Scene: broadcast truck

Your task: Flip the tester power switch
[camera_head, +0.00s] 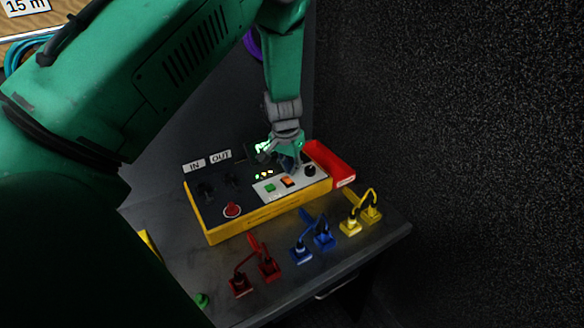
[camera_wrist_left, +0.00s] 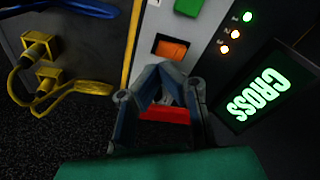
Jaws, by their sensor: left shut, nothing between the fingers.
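The tester is a yellow box (camera_head: 257,222) with a dark top on the table. Its light panel carries an orange switch (camera_head: 288,182), a green button (camera_head: 270,188) and a black knob (camera_head: 310,171). My left gripper (camera_head: 288,165) is shut and empty, pointing down over this panel. In the left wrist view its fingertips (camera_wrist_left: 167,70) are right by the orange switch (camera_wrist_left: 171,48), and the green button (camera_wrist_left: 189,6) lies beyond. I cannot tell whether the tips touch the switch. Which control is the power switch is not readable. My right gripper is not in view.
A green-lit display (camera_wrist_left: 262,95) reads CROSS beside several small lights. A red bin (camera_head: 330,163) adjoins the tester's right end. Red (camera_head: 267,268), blue (camera_head: 323,240) and yellow (camera_head: 351,227) cabled plugs stand along the table's front. A dark speckled wall rises at right.

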